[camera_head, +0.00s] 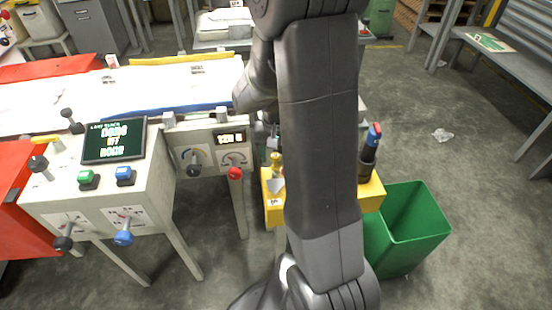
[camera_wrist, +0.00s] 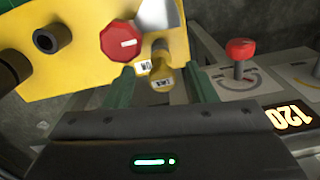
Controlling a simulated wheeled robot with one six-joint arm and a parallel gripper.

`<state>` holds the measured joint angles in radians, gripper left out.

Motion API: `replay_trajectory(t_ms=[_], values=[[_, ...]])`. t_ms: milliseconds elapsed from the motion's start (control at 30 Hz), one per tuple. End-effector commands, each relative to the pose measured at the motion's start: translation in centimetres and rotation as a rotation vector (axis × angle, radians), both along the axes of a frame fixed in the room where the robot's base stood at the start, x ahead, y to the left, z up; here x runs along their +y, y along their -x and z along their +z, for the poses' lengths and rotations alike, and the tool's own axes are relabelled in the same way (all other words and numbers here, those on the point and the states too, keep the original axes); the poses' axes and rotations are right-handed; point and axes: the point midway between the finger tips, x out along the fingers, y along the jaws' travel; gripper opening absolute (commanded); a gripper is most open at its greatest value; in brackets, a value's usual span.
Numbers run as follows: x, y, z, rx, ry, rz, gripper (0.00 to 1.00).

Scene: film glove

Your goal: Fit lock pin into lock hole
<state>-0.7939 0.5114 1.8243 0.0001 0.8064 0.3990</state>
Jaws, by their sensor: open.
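My gripper (camera_wrist: 160,72) shows in the wrist view with its two green fingers apart. A brass-yellow knob with a small dark label, apparently the lock pin (camera_wrist: 162,82), is between the fingers, with a gap on each side. Its far end is at a grey cylindrical part on the yellow housing (camera_wrist: 85,68). A dark round socket (camera_wrist: 45,40) at the housing's left could be the lock hole, but I cannot tell. In the head view the brass knob (camera_head: 276,161) stands above the yellow housing (camera_head: 273,208); my arm hides the gripper and much of the housing.
A red knob (camera_wrist: 121,42) sits close to the left finger. A control panel (camera_wrist: 285,85) with a red-topped lever (camera_wrist: 239,50) is at right. In the head view, a red-and-blue-topped handle (camera_head: 371,142) stands on the housing's right, above a green bin (camera_head: 412,235).

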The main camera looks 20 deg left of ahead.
Motion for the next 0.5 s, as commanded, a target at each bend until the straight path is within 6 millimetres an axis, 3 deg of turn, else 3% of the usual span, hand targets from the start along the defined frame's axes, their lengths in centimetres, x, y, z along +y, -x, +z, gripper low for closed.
replay_trajectory(t_ms=[33,200,500], values=[[0.1,-0.1,1.6,-0.004,-0.004,0.000,0.51],[0.1,-0.1,5.7,-0.004,-0.004,0.000,0.51],[0.0,0.0,10.2,-0.001,-0.001,0.000,0.51]])
